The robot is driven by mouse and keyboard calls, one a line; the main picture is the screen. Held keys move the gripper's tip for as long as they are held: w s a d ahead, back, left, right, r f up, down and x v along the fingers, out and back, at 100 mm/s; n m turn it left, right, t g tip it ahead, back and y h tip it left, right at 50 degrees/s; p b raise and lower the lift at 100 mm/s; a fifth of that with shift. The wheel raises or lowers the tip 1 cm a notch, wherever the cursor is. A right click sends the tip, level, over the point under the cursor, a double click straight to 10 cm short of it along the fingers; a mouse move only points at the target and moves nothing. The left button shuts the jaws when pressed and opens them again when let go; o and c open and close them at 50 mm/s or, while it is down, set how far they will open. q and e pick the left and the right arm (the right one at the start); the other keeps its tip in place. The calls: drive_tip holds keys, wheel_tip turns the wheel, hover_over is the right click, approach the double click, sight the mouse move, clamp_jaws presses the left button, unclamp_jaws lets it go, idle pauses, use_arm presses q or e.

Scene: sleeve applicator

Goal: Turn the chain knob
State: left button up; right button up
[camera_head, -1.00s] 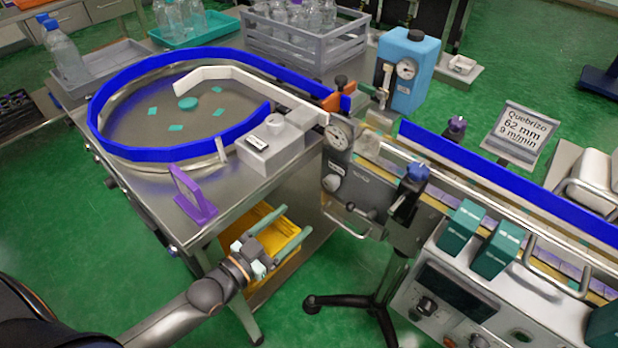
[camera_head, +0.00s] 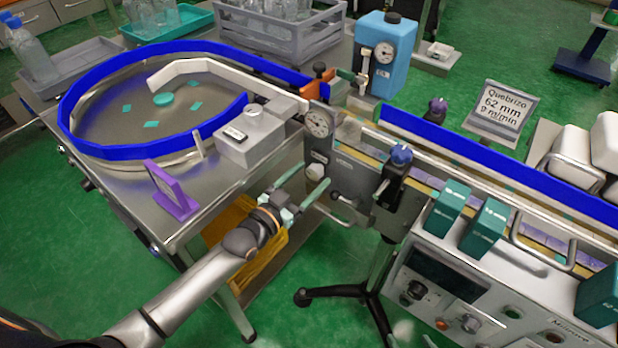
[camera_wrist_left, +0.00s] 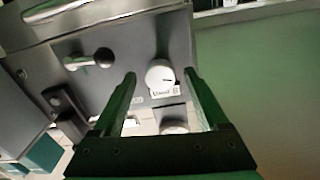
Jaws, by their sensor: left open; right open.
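A pale round knob (camera_head: 315,171) with a dark pointer mark sits on the grey front panel of the conveyor drive box, below a dial gauge. In the left wrist view the same pale knob (camera_wrist_left: 159,75) lies between the two fingertips, with a small white label under it too blurred to read. My left gripper (camera_head: 304,182) is open and empty in front of the panel, its fingers pointing at the knob. In the wrist view the fingers of the left gripper (camera_wrist_left: 160,84) stand on either side of the knob; contact cannot be told. My right gripper is not in view.
A black-ended lever (camera_wrist_left: 92,60) sticks out left of the knob in the wrist view. The gauge (camera_head: 318,123), a blue-topped clamp (camera_head: 401,155) and the conveyor rail are close by. A purple frame (camera_head: 171,192) stands on the table edge. A yellow bin (camera_head: 226,222) lies below.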

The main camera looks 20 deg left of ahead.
use_arm(q)
drive_tip(key=shift+w, duration=0.2)
clamp_jaws()
idle(0.6)
